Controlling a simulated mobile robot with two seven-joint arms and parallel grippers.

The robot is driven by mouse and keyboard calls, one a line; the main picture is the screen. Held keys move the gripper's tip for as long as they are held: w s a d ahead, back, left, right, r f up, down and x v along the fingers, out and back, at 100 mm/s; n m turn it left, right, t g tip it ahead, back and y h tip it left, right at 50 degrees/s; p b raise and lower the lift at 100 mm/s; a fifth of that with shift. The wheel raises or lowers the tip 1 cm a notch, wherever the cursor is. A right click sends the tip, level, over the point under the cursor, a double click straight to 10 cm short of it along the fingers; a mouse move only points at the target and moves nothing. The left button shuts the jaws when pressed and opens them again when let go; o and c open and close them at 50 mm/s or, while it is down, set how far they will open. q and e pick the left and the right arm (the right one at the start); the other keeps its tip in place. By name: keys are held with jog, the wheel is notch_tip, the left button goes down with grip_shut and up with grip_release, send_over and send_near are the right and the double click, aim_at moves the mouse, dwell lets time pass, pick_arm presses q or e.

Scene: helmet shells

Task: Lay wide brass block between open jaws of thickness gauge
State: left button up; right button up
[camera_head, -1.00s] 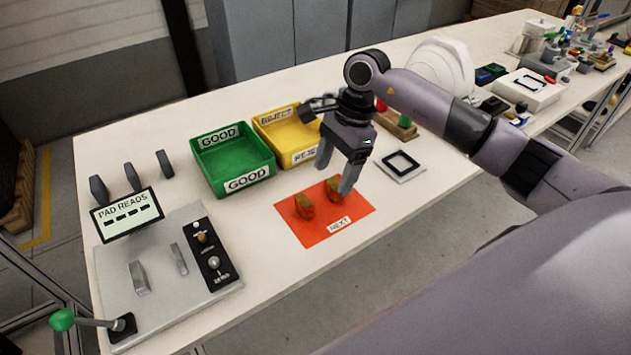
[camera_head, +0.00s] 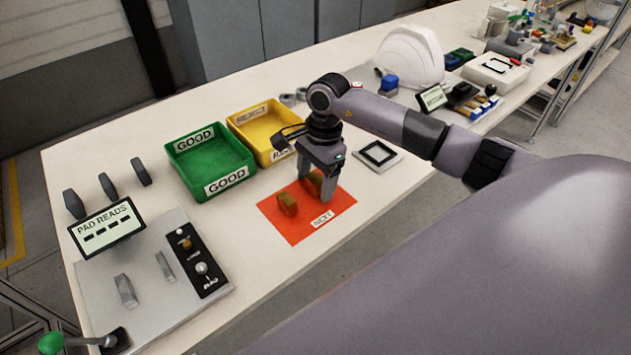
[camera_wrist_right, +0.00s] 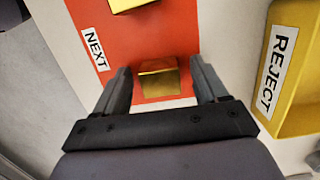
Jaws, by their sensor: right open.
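Two brass blocks stand on the orange NEXT mat (camera_head: 275,224). One brass block (camera_head: 287,204) is at the left of the mat. The other brass block (camera_head: 315,182) is partly hidden by my right gripper (camera_head: 316,196). In the right wrist view this second block (camera_wrist_right: 158,80) lies between the two open fingers, with gaps at its sides. The first block (camera_wrist_right: 128,4) shows at the top edge there. I cannot tell for sure which is the wide one. The thickness gauge (camera_head: 150,312) is at front left; its two upright jaws (camera_head: 125,290) stand apart with nothing between them. My left gripper is not in view.
A green GOOD bin (camera_head: 212,162) and a yellow REJECT bin (camera_head: 262,133) stand behind the mat. A PAD READS display (camera_head: 107,227) is behind the gauge. A black-framed square plate (camera_head: 379,153) lies right of the mat. A white helmet (camera_head: 410,55) is farther back.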

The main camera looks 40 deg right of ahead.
jog(key=shift+c, duration=0.3)
jog(key=shift+r, duration=0.1)
jog(key=c, duration=1.1)
jog(key=shift+c, duration=0.2)
